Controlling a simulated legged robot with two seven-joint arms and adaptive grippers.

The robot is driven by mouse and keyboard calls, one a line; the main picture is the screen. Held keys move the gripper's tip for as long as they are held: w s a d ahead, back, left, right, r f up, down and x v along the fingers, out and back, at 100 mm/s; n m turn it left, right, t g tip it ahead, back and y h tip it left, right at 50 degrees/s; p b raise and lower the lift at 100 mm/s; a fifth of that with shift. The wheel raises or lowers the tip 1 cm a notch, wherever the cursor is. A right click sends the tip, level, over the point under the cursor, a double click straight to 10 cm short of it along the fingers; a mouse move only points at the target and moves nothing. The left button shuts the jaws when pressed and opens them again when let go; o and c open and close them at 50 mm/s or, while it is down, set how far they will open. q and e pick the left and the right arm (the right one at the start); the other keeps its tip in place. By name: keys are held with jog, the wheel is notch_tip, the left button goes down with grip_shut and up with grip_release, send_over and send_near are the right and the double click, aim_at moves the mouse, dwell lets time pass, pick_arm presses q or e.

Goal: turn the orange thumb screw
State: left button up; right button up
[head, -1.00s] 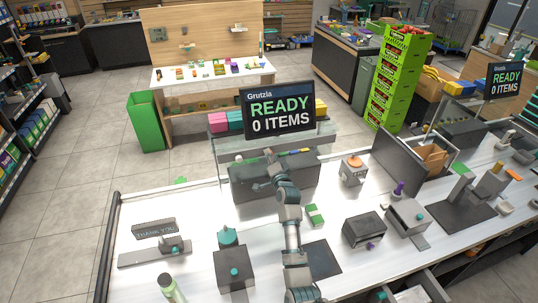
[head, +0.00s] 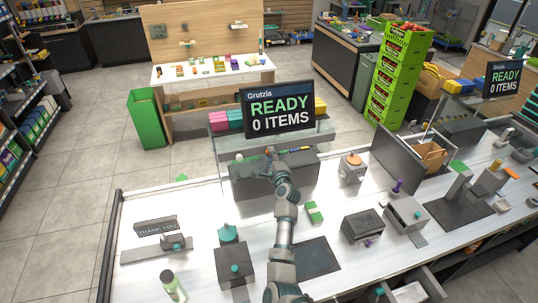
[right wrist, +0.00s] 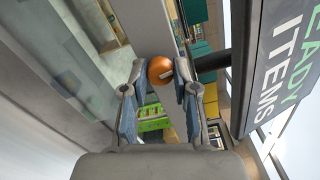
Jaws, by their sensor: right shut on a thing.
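The orange thumb screw (right wrist: 160,71) is a round orange knob with a pale mark in the right wrist view. It sits between the two fingertips of my right gripper (right wrist: 161,76), which is shut on it. In the head view, my right gripper (head: 269,157) is at the top of the dark grey unit below the display screen, and the screw is too small to make out clearly there. My left gripper is not in view.
The display screen (head: 280,108) reading "READY 0 ITEMS" stands close behind my right gripper and is at the right in the wrist view. A green box (head: 314,212), a dark mat (head: 316,257) and a black box (head: 362,227) lie on the white counter right of my arm.

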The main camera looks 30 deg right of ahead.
jog(key=shift+f+m, duration=0.35)
jog(key=shift+m, duration=0.35)
jog(key=m, duration=0.3)
jog(key=o, duration=0.5)
jog(key=shift+o, duration=0.2)
jog(key=shift+r, duration=0.1)
jog(key=shift+v, duration=2.45)
jog(key=shift+r, duration=0.15)
